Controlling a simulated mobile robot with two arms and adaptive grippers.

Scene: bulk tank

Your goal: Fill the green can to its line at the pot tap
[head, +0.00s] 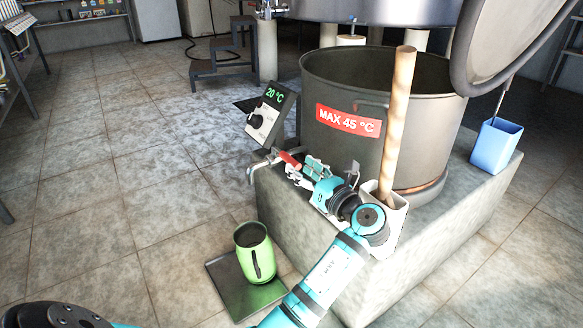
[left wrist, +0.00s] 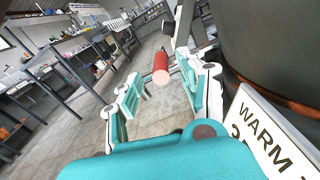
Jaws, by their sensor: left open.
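The green can (head: 252,243) stands upright on a dark plate (head: 228,288) on the floor, below the tap. Its inside looks dark; I cannot make out a fill line or liquid. The pot tap (head: 262,164) sticks out at the left of the pot's plinth and has a red lever grip (head: 289,159). My left gripper (head: 305,171) is open beside the tap. In the left wrist view the red grip (left wrist: 161,67) shows ahead, in the gap between the open fingers (left wrist: 158,85), and does not look clasped. My right gripper is not in view.
The big pot (head: 330,85) stands on a stone plinth (head: 300,222). A wooden handle (head: 399,110) rises from a white holder near my wrist. A 20 °C control box (head: 267,115) is behind the tap; a blue bucket (head: 496,145) is at right. Floor at left is clear.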

